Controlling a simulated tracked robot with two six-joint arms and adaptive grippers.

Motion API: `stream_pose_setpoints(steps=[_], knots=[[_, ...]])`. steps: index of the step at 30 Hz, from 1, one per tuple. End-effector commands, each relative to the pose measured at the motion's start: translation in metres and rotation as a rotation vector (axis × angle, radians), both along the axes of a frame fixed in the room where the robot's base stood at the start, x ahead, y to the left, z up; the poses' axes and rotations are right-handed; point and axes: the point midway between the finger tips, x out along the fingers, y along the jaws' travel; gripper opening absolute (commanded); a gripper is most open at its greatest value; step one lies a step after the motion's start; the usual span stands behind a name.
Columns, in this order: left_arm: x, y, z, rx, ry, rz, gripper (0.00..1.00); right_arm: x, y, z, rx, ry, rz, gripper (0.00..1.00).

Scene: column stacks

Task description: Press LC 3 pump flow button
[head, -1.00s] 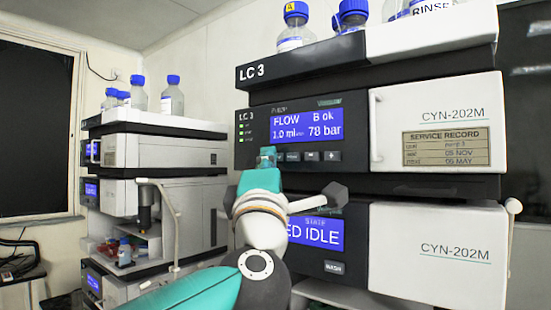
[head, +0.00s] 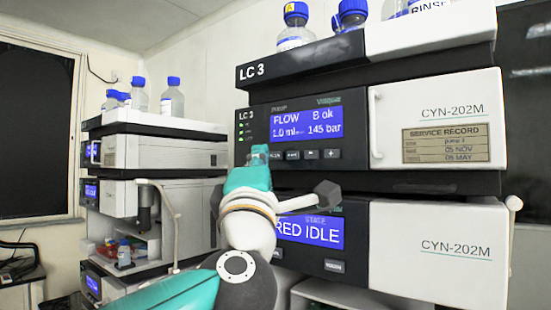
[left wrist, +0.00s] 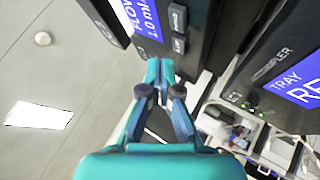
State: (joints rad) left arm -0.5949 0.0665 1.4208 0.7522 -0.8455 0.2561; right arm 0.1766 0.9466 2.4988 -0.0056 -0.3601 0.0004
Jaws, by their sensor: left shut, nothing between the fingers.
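The LC 3 pump module shows a dark front panel with a blue display (head: 306,126) reading FLOW, B ok, 1.0 ml and 145 bar. A row of small grey buttons lies under it; the leftmost visible button (head: 275,155) sits just right of my left gripper (head: 260,153). The gripper is shut and empty, with its tips at the panel's lower left. In the left wrist view the closed fingertips (left wrist: 160,68) are close to the panel, below two visible buttons (left wrist: 179,45). I cannot tell whether they touch a button. My right gripper is out of view.
A sampler module with a blue IDLE display (head: 309,232) sits below the pump. A white door handle (head: 375,125) stands out to the right of the panel. Bottles with blue caps (head: 296,25) stand on top. Another instrument stack (head: 160,150) stands at left.

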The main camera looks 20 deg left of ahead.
Motion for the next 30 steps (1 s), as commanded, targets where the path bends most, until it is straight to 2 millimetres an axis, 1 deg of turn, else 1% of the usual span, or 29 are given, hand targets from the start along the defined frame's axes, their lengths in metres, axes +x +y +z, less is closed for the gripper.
stream_pose_setpoints(steps=[9, 13, 18, 30], knots=[[-0.031, 0.008, -0.001, -0.001, -0.003, -0.002, 0.0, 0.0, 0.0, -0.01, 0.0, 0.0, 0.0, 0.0], [-0.04, 0.011, -0.001, -0.002, -0.001, -0.001, 0.0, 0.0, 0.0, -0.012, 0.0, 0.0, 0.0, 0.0], [-0.044, 0.012, 0.0, -0.001, 0.0, -0.001, 0.0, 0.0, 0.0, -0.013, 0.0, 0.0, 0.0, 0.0], [-0.044, 0.012, 0.0, 0.0, 0.0, 0.0, 0.0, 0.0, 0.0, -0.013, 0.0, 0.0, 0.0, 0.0]])
